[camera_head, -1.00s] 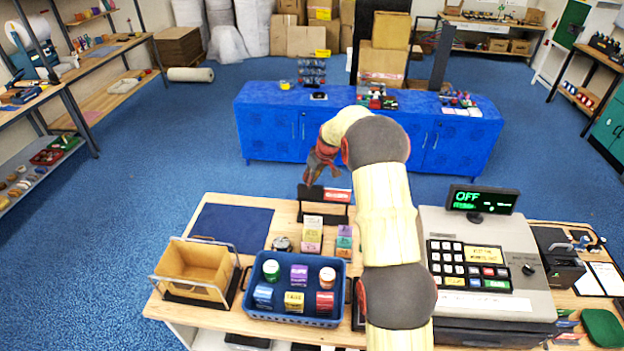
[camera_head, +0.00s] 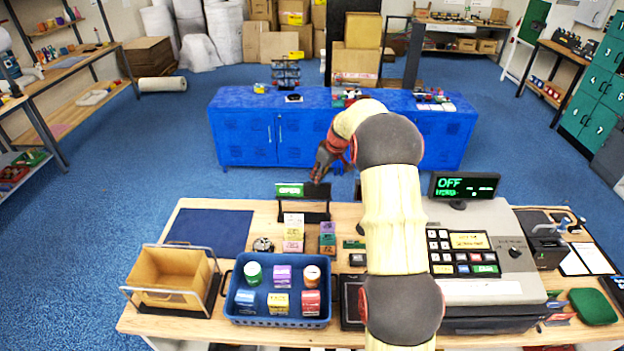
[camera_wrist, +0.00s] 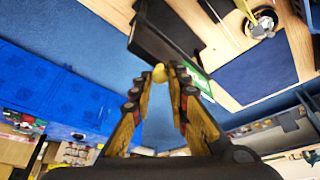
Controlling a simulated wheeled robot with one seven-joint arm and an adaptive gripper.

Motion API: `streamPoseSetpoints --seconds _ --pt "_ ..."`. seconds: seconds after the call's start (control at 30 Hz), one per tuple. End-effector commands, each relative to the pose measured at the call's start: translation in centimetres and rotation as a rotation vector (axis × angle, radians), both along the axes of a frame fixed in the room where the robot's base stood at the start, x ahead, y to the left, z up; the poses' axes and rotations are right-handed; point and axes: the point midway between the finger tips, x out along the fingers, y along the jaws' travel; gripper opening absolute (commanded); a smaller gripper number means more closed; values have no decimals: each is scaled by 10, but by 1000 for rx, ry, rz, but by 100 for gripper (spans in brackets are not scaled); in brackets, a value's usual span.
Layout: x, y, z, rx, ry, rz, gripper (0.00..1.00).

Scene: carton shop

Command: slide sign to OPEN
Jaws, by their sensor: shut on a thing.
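The sign is a black frame (camera_head: 317,204) standing at the back edge of the wooden counter. A green panel (camera_head: 289,190) with pale lettering, apparently OPEN, shows in its left part. No red panel shows. My gripper (camera_head: 318,178) is at the sign's upper right, on its far side. In the wrist view, my gripper (camera_wrist: 160,76) has its fingertips closed around a small round yellow knob (camera_wrist: 159,72). The sign's black frame (camera_wrist: 165,42) and a strip of the green panel (camera_wrist: 199,82) show close by.
A blue mat (camera_head: 211,231), a wooden bin (camera_head: 172,280) and a blue basket (camera_head: 277,321) with several small goods lie left and in front. A register (camera_head: 480,250) stands right of my arm.

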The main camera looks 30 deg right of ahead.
Motion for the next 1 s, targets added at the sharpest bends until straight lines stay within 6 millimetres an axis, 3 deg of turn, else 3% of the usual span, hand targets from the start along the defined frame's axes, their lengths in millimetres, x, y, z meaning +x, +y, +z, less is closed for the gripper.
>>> streamPoseSetpoints --seconds 0.17,0.2,0.53,0.83,1.0 --pt "-1 -2 0 -3 0 -1 0" --pt "-1 -2 0 -3 0 -1 17" --pt "-1 -1 0 -2 1 -1 36" --pt "-1 -1 1 -2 1 -1 36" --pt "-6 -3 17 -2 -2 -1 36"
